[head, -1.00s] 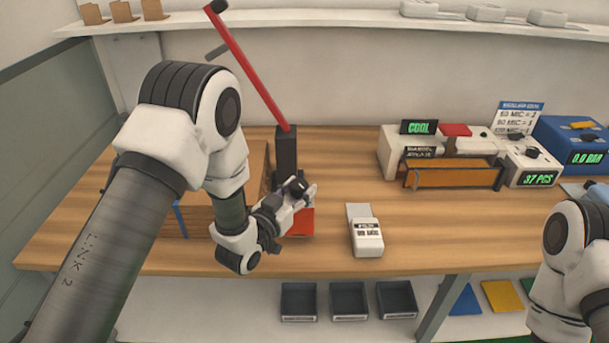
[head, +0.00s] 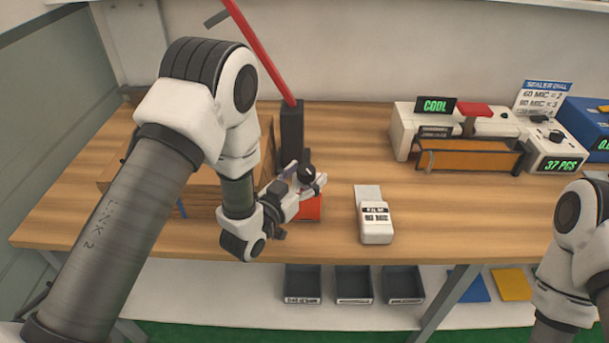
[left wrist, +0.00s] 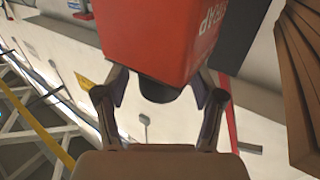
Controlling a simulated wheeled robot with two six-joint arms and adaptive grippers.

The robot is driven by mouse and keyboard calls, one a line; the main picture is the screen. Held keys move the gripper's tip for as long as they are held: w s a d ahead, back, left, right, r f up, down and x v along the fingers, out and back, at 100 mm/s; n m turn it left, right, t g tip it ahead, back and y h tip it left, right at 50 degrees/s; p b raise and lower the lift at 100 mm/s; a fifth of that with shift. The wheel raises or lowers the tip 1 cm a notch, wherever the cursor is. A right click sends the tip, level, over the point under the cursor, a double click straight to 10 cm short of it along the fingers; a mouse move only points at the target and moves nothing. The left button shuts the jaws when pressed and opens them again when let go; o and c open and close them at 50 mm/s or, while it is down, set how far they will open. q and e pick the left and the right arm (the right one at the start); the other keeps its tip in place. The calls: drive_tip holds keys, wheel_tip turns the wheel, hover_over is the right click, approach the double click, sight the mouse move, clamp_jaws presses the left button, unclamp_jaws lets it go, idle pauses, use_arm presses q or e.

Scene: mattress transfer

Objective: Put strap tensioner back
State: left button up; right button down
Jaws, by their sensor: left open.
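My left gripper (head: 318,184) is open, over a red block (head: 310,209) near the table's front edge. In the left wrist view the red block (left wrist: 165,40) carries white lettering, and a dark round part (left wrist: 158,91) sits between the open fingers (left wrist: 160,98). The fingers do not visibly close on it. I cannot tell if the red block is the strap tensioner or its holder. A black post (head: 292,130) with a long red lever (head: 262,55) stands just behind. My right arm shows at the right edge, its gripper outside the picture.
Brown cardboard (head: 268,150) lies behind my left arm. A white handheld device (head: 375,215) lies to the right of the red block. A sealer (head: 408,125) and a blue machine (head: 585,122) stand at back right. Grey bins (head: 303,284) are below.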

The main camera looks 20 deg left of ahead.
use_arm(q)
drive_tip(key=shift+s+f, duration=0.1)
drive_tip(key=b+v, duration=0.1)
drive_tip(key=v, duration=1.1)
drive_tip(key=shift+b, duration=0.35)
